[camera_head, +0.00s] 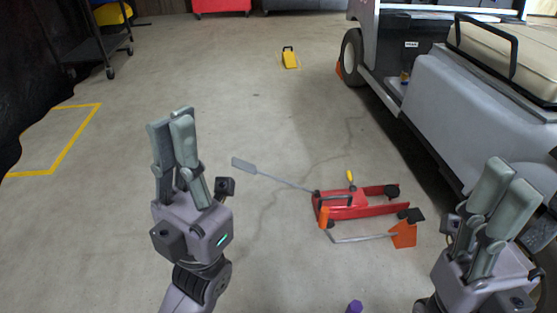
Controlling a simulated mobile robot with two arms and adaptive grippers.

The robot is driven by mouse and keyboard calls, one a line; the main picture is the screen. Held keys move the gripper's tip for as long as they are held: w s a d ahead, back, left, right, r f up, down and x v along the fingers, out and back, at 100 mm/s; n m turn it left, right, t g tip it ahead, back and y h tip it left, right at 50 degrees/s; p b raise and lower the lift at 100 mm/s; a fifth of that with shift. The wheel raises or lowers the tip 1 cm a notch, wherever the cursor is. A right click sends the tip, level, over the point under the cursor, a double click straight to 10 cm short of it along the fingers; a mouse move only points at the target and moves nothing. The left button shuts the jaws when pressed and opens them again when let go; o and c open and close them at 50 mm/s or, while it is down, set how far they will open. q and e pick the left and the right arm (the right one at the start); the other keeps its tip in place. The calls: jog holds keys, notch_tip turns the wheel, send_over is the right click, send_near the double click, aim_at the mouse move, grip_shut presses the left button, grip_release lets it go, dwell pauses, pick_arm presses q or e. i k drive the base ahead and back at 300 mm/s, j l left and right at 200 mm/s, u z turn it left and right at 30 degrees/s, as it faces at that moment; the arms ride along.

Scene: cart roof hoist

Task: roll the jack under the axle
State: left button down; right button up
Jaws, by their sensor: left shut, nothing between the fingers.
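The red floor jack (372,208) lies low on the concrete floor, right of centre, beside the cart. Its long grey handle (270,175) points left and ends in a flat pad. The white and grey cart (450,115) stands along the right side; its axle is hidden from this view. The jack is out in the open, not under the cart body. My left gripper (172,120) is shut and empty, raised at left of the jack handle and apart from it. My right gripper (510,174) is raised at the lower right, near the cart's side; its jaw gap is unclear.
An orange piece (404,234) with a grey bar lies just in front of the jack. A yellow chock (289,58) stands on the floor farther back. A purple object (354,306) shows at the bottom edge.

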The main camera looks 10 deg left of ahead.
aim_at(343, 204)
jog(key=i+j+u, duration=0.2)
jog(key=i, duration=0.3)
jog(key=i+j+u, duration=0.2)
jog(key=i, duration=0.25)
